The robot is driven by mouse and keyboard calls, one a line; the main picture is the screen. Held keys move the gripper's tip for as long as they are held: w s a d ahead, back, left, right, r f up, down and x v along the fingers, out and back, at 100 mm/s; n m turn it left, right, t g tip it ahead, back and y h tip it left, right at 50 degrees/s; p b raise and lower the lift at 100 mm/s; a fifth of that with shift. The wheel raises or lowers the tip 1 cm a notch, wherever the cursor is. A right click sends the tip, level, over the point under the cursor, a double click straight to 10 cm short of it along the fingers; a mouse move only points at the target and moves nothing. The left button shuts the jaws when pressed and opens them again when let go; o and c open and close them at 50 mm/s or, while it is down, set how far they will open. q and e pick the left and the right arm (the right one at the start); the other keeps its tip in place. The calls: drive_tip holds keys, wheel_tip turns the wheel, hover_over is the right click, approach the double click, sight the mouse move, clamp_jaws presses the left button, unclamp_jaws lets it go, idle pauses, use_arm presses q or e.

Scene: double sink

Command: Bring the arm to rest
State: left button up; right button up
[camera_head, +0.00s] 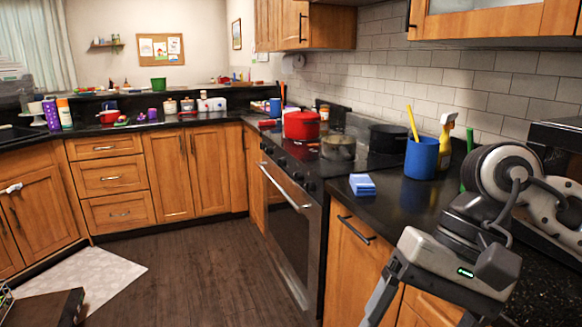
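My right arm (505,190) comes in from the right edge, over the black counter (400,205) beside the stove. Its gripper (422,312) hangs at the lower right, pointing down in front of the wooden cabinet (350,262). Its fingers stand apart, with cabinet front showing between them, and nothing is seen held. The fingertips are cut off by the bottom edge. My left arm and gripper are not in view.
Close to my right arm stand a blue container (421,158) with a yellow utensil, a spray bottle (446,140) and blue sponges (362,185). A red pot (301,125) sits on the stove. The floor (200,275) is clear in the middle.

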drive_tip(key=s+a+r+m+g+y, duration=0.2)
drive_tip(key=a+m+y, duration=0.4)
drive_tip(key=a+y, duration=0.1)
drive_tip(key=s+a+r+m+g+y, duration=0.2)
drive_tip(key=a+r+m+y, duration=0.1)
drive_tip(key=a+m+y, duration=0.35)
drive_tip(key=w+d+m+t+y, duration=0.2)
drive_tip(key=w+m+t+y, duration=0.4)
drive_tip(key=m+t, duration=0.85)
drive_tip(key=w+d+f+m+t+h, duration=0.4)
drive_tip(key=f+m+h, duration=0.35)
drive_tip(key=m, duration=0.65)
drive_tip(key=w+d+f+m+t+h, duration=0.1)
drive_tip(key=d+f+m+t+h, duration=0.2)
drive_tip(key=f+m+t+h, duration=0.8)
drive_tip(key=s+d+f+m+g+h, duration=0.1)
drive_tip(key=s+d+f+m+g, duration=0.1)
drive_tip(key=s+f+m+g, duration=0.3)
drive_tip(key=s+d+f+m+g+h, duration=0.1)
drive_tip(key=s+d+f+m+g, duration=0.2)
drive_tip(key=s+f+m+g, duration=0.3)
wheel_tip(320, 180, down, 6)
drive_tip(key=m+g, duration=0.1)
drive_tip(key=m, duration=0.4)
drive_tip(key=shift+r+h, duration=0.2)
drive_tip(key=shift+h, duration=0.1)
drive_tip(key=shift+d, duration=0.1)
